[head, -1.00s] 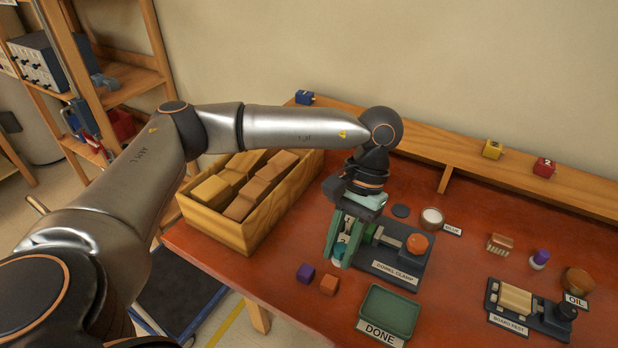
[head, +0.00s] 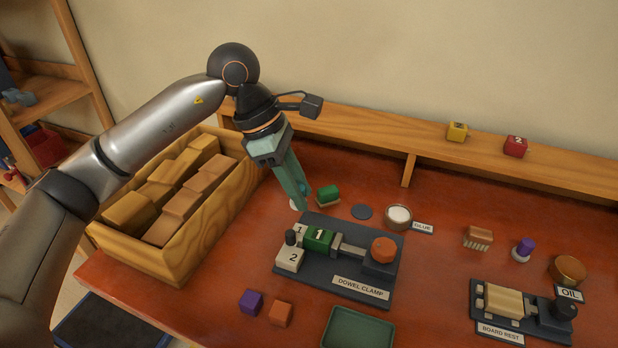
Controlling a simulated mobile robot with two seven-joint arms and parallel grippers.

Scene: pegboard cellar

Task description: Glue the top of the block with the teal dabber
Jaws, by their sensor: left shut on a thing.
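In the head view my left gripper (head: 300,197) is shut on the dabber (head: 296,204), mostly hidden by the fingers; a pale round end and a bit of teal show. It is just behind the back left corner of the dowel clamp (head: 340,284), low over the table; I cannot tell whether the dabber touches the table. At the clamp's left end is a green block (head: 318,240) marked 1, with cream faces marked 1 and 2 (head: 290,258) beside it. The glue pot (head: 399,217), with white contents, stands behind the clamp. My right gripper is out of view.
A green-topped brush (head: 328,195) lies close right of the gripper, near a dark disc (head: 362,212). A wooden crate of blocks (head: 190,268) stands left. A green tray (head: 357,330), two small cubes and the board rest (head: 520,318) lie in front and right.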

